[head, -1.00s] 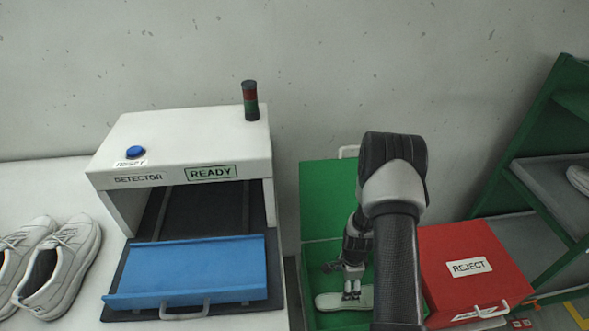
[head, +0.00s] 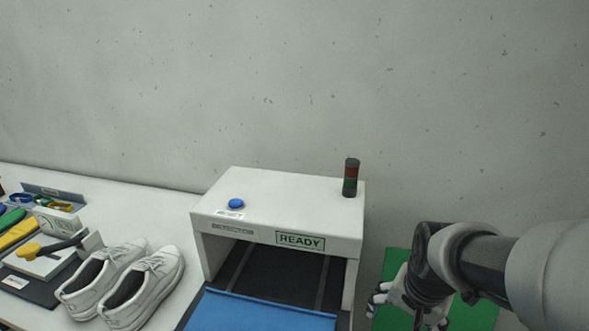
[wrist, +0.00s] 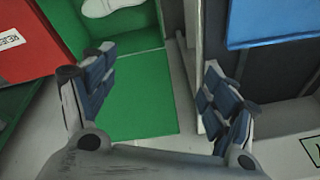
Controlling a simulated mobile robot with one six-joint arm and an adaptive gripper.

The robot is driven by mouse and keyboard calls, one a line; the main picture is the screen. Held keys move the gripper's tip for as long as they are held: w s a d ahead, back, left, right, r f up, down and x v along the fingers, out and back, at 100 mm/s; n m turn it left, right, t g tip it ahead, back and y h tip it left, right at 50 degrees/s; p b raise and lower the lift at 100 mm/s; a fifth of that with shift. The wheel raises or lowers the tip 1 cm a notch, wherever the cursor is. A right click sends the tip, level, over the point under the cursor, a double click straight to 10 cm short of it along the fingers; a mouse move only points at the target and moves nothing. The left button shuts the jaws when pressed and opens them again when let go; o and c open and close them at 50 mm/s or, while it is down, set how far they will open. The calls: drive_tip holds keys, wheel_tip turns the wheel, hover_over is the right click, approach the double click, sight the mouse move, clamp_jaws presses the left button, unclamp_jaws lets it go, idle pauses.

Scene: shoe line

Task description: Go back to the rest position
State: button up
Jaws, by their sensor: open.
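My gripper (wrist: 155,105) is open and empty in the wrist view, its two padded fingers spread wide apart. In the head view my gripper (head: 408,312) is at the lower right, just right of the detector and over the green bin. The green bin (head: 470,316) is partly hidden behind my arm. It also shows in the wrist view between and beyond the fingers (wrist: 135,100), with a pale shoe part (wrist: 100,7) inside it at the top edge.
The white detector (head: 290,190) with a blue button stands left of my gripper, its blue tray (head: 255,312) in front. White shoes (head: 145,285) and tools are further left. The red reject box (wrist: 30,42) is left in the wrist view. The wall behind is bare.

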drive_tip(key=s+a+r+n, duration=0.3)
drive_tip(key=s+r, duration=0.1)
drive_tip(key=s, duration=0.3)
drive_tip(key=s+a+r+n+t, duration=0.1)
drive_tip(key=s+a+r+n, duration=0.2)
drive_tip(key=s, duration=0.4)
drive_tip(key=shift+r+n+t+y, duration=0.3)
drive_tip(key=shift+r+n, duration=0.05)
drive_tip(key=shift+n, duration=0.45)
